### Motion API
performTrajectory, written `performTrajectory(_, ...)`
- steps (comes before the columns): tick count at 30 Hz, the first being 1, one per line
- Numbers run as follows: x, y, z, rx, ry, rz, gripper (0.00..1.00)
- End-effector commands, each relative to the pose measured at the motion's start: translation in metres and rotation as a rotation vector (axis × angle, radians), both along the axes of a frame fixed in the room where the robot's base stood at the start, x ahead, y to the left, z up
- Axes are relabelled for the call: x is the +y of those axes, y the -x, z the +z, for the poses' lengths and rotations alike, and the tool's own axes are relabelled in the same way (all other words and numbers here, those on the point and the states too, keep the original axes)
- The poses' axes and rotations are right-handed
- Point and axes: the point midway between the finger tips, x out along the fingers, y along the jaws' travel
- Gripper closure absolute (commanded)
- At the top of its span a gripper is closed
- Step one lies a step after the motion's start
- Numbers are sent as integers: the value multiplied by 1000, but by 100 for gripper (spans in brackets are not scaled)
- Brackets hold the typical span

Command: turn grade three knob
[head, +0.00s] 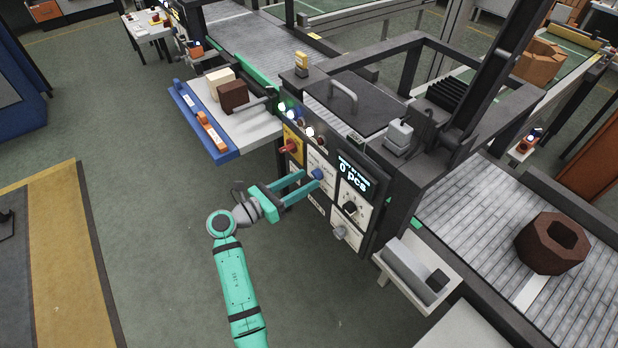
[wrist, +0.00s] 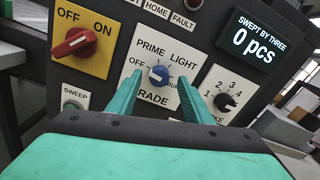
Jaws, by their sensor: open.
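The blue grade knob (wrist: 159,75) sits on a white plate in the middle of the wrist view. Its labels read OFF, PRIME, LIGHT and a partly hidden one at the right; RADE shows below. Its exact pointer direction is hard to tell. My gripper (wrist: 159,84) is open, with one green finger on each side of the knob; I cannot tell whether either touches it. In the head view, my gripper (head: 310,179) reaches from the left to the blue knob (head: 317,174) on the machine's front panel, and the fingers partly cover the plate.
A red OFF/ON switch (wrist: 75,43) on a yellow plate is to the left. A black numbered knob (wrist: 225,102) is close to the right finger. A display (wrist: 253,43) reads 0 pcs. A side shelf (head: 250,125) juts out beyond the arm. Open floor (head: 150,200) lies left.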

Motion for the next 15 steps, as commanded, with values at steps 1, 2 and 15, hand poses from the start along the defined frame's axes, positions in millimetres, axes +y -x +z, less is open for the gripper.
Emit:
performTrajectory(1, -6, -4, 0, 1, -1, 0, 54)
performTrajectory(2, -8, -6, 0, 1, -1, 0, 54)
performTrajectory(15, -21, -16, 0, 0, 0, 1, 54)
